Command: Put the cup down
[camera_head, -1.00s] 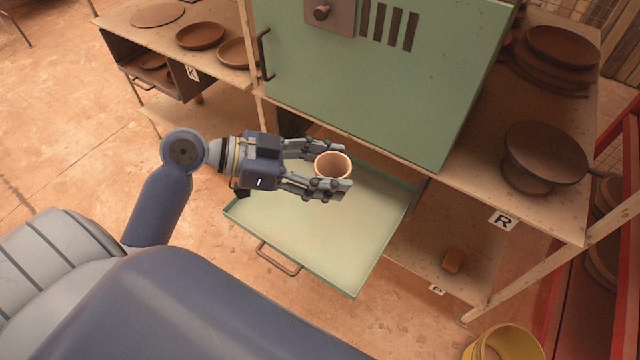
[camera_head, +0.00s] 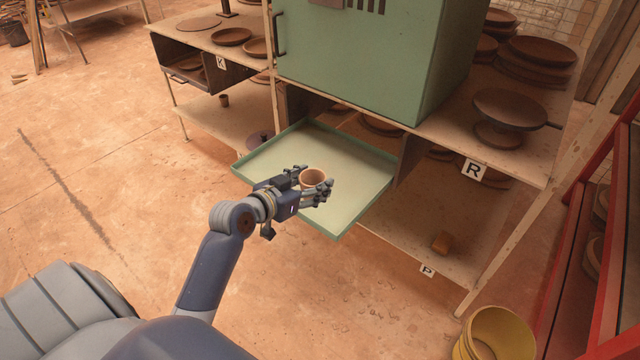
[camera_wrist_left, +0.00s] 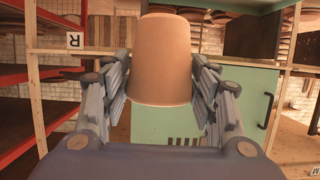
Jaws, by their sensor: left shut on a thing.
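The cup (camera_head: 313,177) is a small tan clay cup. My left gripper (camera_head: 316,186) is shut on it, with fingers on both sides. In the head view the cup appears over the pale green pulled-out drawer tray (camera_head: 262,165); I cannot tell the gap beneath it. In the left wrist view the cup (camera_wrist_left: 161,62) fills the space between the fingers (camera_wrist_left: 160,95), and its wider end is toward the bottom of the picture. My right gripper is in neither view.
A green cabinet (camera_head: 350,60) stands behind the tray. The right shelf (camera_head: 520,160) holds brown plates and bowls and an R label. A yellow bucket (camera_head: 495,335) and a red rack (camera_head: 610,270) are at the right. The floor (camera_head: 110,180) at left is open.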

